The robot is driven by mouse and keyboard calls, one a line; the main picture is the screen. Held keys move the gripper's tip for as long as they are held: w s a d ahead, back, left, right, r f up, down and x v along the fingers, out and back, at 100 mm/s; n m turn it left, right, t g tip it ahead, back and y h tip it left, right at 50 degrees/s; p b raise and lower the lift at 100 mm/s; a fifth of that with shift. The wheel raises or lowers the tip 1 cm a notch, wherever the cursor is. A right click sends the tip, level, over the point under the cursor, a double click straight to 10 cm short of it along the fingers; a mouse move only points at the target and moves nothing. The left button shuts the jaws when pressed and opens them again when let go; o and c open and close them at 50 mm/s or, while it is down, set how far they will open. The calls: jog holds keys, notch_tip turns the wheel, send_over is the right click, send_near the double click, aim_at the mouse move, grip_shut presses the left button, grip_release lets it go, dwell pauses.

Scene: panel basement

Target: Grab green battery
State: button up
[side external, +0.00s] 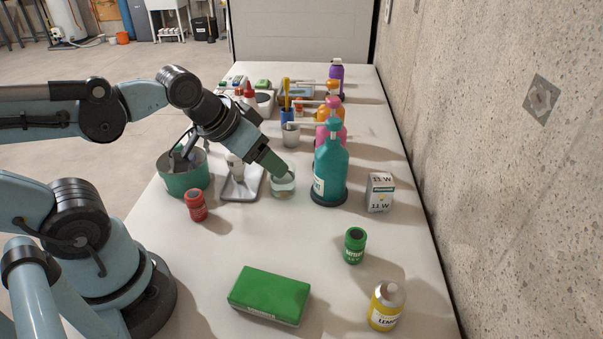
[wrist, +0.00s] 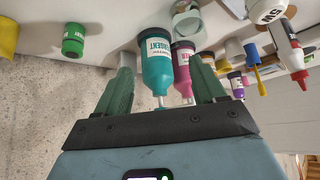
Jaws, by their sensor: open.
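The green battery (side external: 355,246) is a short green cylinder with a dark top. It stands upright on the table, right of centre and in front of the small white box. In the wrist view the green battery (wrist: 73,40) lies at the upper left, outside the fingers. My gripper (side external: 279,167) is open, tilted down at the glass beaker, well behind and left of the battery. In the wrist view my gripper (wrist: 162,70) has its two green fingers spread, with the teal pump bottle (wrist: 155,60) showing between them. Nothing is held.
The teal bottle (side external: 330,170) and white box (side external: 380,192) stand behind the battery. A yellow bottle (side external: 386,306) and green box (side external: 269,294) are in front. A glass beaker (side external: 283,184), grey tray (side external: 242,184) and red cylinder (side external: 196,205) are farther left. A concrete wall borders the right.

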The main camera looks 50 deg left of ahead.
jog(key=w+d+f+n+g+h, duration=0.3)
jog(key=w+d+n+h, duration=0.25)
jog(key=n, duration=0.25)
jog(key=n+g+h, duration=0.2)
jog(key=n+h, duration=0.3)
jog(key=n, duration=0.2)
send_near(364, 247)
jog(key=shift+w+a+f, duration=0.2)
jog(key=shift+w+f, duration=0.35)
jog(key=shift+w, duration=0.3)
jog(key=shift+s+d+f+n+g+h, duration=0.15)
jog(key=shift+f+n+g+h, duration=0.1)
jog(key=shift+n+h, duration=0.25)
jog(key=shift+w+d+f+n+g+h, duration=0.1)
jog(key=shift+d+f+n+g+h, duration=0.15)
jog(key=shift+n+h, duration=0.25)
jog(key=shift+s+f+n+g+h, duration=0.3)
jog(key=shift+f+n+h, duration=0.15)
jog(key=shift+f+n, duration=0.1)
jog(key=shift+x, duration=0.95)
jog(key=x, duration=0.5)
jog(key=shift+d, duration=0.35)
jog(key=c, duration=1.2)
